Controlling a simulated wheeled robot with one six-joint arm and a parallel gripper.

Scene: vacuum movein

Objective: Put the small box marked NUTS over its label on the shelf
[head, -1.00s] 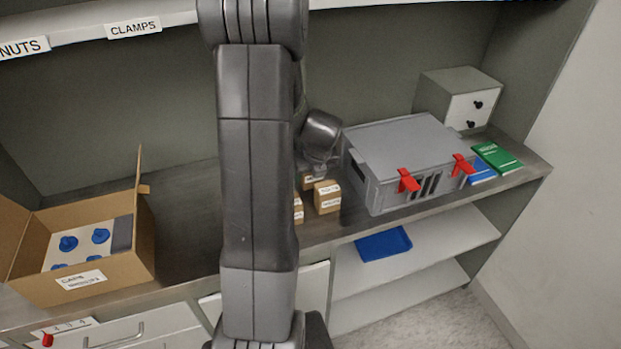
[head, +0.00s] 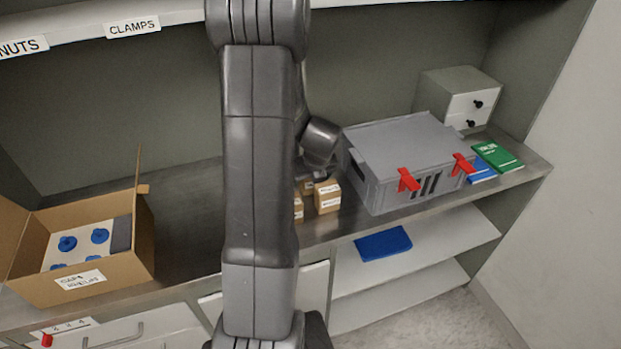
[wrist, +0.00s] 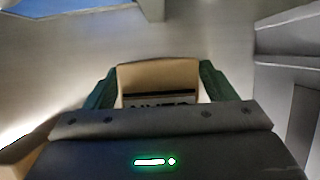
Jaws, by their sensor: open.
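A small cardboard box (wrist: 158,76) sits between the two fingers of my gripper (wrist: 159,70) in the wrist view. Its white label is partly covered by the gripper body, and the visible tops of the letters look like NUTS. The fingers are open, one on each side of the box. In the head view my gripper (head: 316,172) is low over the small boxes on the counter, partly hidden by my arm. The NUTS label (head: 22,46) is on the upper shelf's front edge at the far left.
Another small box (head: 327,197) stands close by, beside a grey case (head: 410,155) with red latches. A CLAMPS label (head: 132,27) is right of the NUTS label. An open carton (head: 120,275) stands at left. The counter between is partly hidden by my arm.

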